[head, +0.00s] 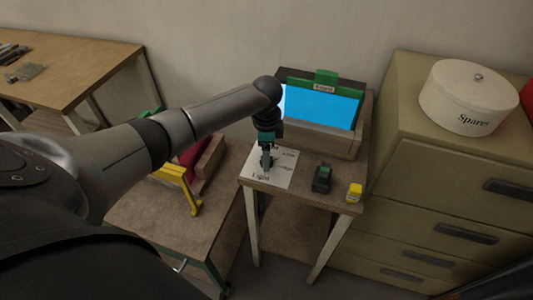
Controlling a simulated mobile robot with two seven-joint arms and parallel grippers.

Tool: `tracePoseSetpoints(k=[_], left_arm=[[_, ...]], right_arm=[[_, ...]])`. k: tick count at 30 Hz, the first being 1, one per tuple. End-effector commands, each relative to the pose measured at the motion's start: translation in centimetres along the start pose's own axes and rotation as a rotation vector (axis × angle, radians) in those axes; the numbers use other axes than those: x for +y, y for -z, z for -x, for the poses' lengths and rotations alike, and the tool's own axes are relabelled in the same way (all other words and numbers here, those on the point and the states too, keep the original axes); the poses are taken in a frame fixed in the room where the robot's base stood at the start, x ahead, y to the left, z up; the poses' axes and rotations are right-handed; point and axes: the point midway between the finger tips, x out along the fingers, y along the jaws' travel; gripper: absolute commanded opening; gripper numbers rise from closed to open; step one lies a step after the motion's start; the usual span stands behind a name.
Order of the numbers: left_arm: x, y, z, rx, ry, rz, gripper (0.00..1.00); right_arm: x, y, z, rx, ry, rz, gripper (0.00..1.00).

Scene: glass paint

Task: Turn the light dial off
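A white sheet (282,175) with the printed word "Light" and smaller marks lies on the small wooden table. My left arm reaches in from the left, and my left gripper (266,166) points down over this sheet, just above the word "Light". The light dial cannot be made out; the gripper covers that part of the sheet. Whether the fingers are open, shut or touching anything is too small to tell. My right gripper is not in view.
A dark block with a green top (322,178) and a small yellow container (355,191) stand right of the sheet. Behind is a wooden box (335,138) with a bright blue panel (320,108). Drawers (440,160) with a white "Spares" tin (468,98) stand right.

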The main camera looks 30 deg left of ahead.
Motion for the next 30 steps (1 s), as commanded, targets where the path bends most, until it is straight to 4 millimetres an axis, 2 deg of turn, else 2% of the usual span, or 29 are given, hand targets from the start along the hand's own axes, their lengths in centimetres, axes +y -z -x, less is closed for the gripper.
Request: tracePoseSetpoints(k=[2, 19, 30], left_arm=[[0.01, 0.00, 0.01, 0.000, 0.000, 0.000, 0.66], [0.01, -0.01, 0.04, 0.000, -0.001, 0.000, 0.02], [0.04, -0.02, 0.12, -0.001, -0.002, 0.015, 0.00]], right_arm=[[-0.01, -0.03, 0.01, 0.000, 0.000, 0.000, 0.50], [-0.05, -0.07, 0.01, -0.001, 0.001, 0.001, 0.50], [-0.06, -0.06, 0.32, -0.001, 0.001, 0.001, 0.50]])
